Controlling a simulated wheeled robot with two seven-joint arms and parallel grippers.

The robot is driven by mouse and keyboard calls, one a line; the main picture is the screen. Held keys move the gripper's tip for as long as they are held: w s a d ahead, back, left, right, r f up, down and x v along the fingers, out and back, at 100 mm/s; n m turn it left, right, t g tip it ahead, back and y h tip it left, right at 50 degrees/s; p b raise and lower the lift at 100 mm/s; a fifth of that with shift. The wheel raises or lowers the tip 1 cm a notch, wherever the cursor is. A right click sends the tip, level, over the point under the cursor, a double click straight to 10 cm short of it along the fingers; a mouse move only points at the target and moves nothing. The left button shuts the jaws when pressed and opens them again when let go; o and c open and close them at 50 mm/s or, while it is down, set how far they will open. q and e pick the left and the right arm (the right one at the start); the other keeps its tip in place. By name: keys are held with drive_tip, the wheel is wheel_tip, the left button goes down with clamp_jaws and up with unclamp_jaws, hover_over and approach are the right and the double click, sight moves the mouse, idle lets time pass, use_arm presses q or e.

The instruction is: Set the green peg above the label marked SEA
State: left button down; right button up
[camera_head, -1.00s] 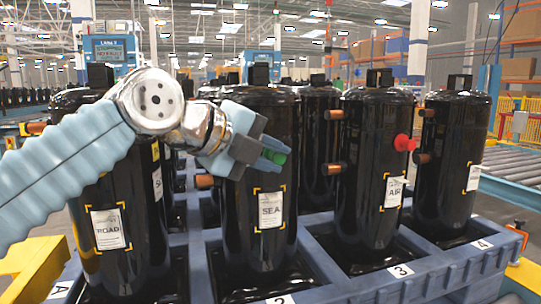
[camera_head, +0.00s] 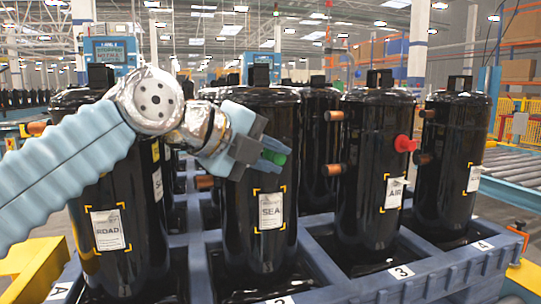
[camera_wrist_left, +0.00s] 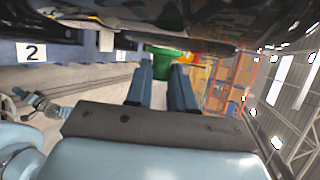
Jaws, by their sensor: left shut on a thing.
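The green peg (camera_head: 274,157) is held at the tips of my left gripper (camera_head: 262,153), in front of the upper part of the black compressor (camera_head: 262,225) with the SEA label (camera_head: 271,211). The peg is above and about in line with that label. In the left wrist view the green peg (camera_wrist_left: 169,62) shows between the two blue fingers (camera_wrist_left: 160,88), close to the dark compressor surface. I cannot tell whether the peg touches the compressor or sits in a port.
Compressors stand in a blue pallet (camera_head: 335,287) with numbered slots. To the left is the one with the ROAD label (camera_head: 107,229); to the right is the one with the AIR label (camera_head: 394,193), with a red peg (camera_head: 405,143) above. A copper stub (camera_head: 204,182) juts out near my gripper.

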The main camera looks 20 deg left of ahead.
use_arm(q)
drive_tip(key=shift+w+a, duration=0.35)
drive_tip(key=shift+w, duration=0.2)
idle(0.9)
drive_tip(key=c, duration=0.9)
unclamp_jaws()
